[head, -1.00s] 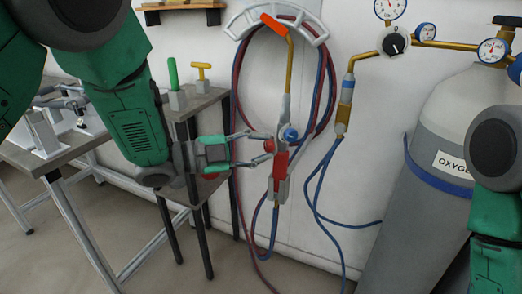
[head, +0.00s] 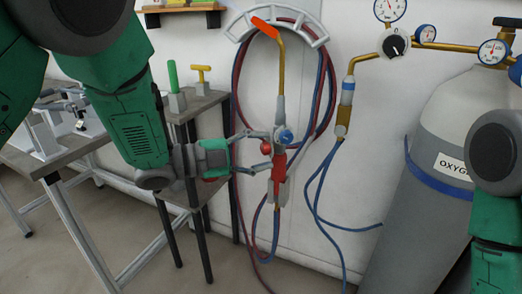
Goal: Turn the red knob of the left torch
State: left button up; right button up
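One torch (head: 279,160) shows, hanging upright on the wall, with a brass neck, an orange tip and a grey and red body. Its red knob (head: 266,148) sticks out on the left side, and a blue knob (head: 285,136) sits at the upper right. My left gripper (head: 268,149) reaches in from the left. Its two fingers are apart, one above and one below the red knob; contact cannot be made out. My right arm shows at the right edge, but its gripper is out of view.
Red and blue hoses (head: 237,105) loop on a pale wall hanger (head: 245,28) behind the torch. A grey oxygen cylinder (head: 435,200) with gauges stands at right. A small table (head: 201,103) holds green and yellow handled tools. A workbench (head: 65,155) is at left.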

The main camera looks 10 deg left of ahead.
pick_arm(q)
jog(key=shift+r, duration=0.1)
jog(key=v, duration=1.2)
